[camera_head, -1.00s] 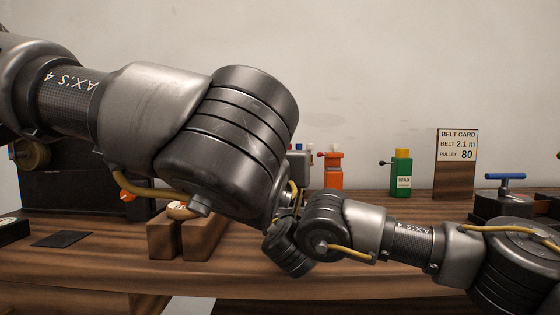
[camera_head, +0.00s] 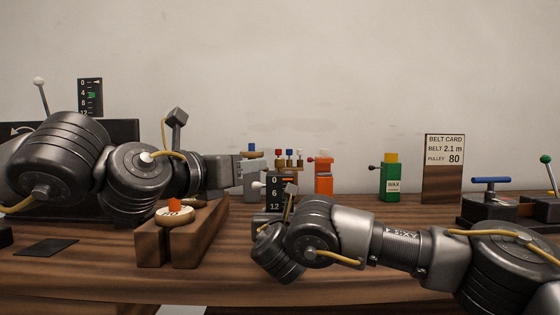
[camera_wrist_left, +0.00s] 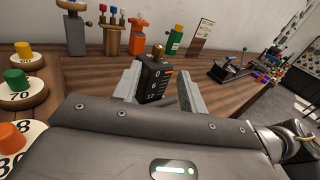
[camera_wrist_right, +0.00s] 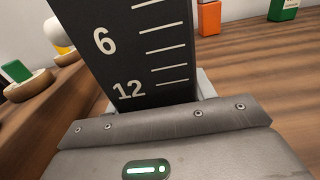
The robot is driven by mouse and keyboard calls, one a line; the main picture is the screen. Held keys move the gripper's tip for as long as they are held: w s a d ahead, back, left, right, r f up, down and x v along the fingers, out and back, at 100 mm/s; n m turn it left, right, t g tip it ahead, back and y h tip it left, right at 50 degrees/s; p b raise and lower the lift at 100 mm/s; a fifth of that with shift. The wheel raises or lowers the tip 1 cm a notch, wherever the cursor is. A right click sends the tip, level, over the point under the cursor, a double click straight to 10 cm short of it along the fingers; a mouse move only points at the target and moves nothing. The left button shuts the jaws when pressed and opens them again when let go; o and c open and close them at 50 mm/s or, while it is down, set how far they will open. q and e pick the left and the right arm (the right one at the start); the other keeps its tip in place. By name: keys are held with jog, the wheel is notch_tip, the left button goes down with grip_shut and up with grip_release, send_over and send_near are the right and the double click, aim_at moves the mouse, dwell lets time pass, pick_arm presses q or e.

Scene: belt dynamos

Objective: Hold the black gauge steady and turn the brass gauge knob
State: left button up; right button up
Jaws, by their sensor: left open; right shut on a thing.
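The black gauge (camera_head: 274,188) stands upright near the middle of the bench, its white-marked scale partly hidden by my right arm. Its face fills the right wrist view (camera_wrist_right: 130,50), where my right gripper (camera_wrist_right: 155,100) is shut on its lower part. My left gripper (camera_head: 252,176) is open beside the gauge's upper left in the head view. In the left wrist view, the gauge (camera_wrist_left: 153,82) shows between the open left fingers. The brass knob (camera_wrist_left: 157,52) is on top of the gauge there; I cannot make it out in the head view. Contact between left fingers and knob is not visible.
Bench between gauge and card is mostly clear.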

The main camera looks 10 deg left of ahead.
aim_at(276, 160)
pick_arm(q)
jog(key=shift+m, duration=0.4)
jog(key=x, duration=1.2)
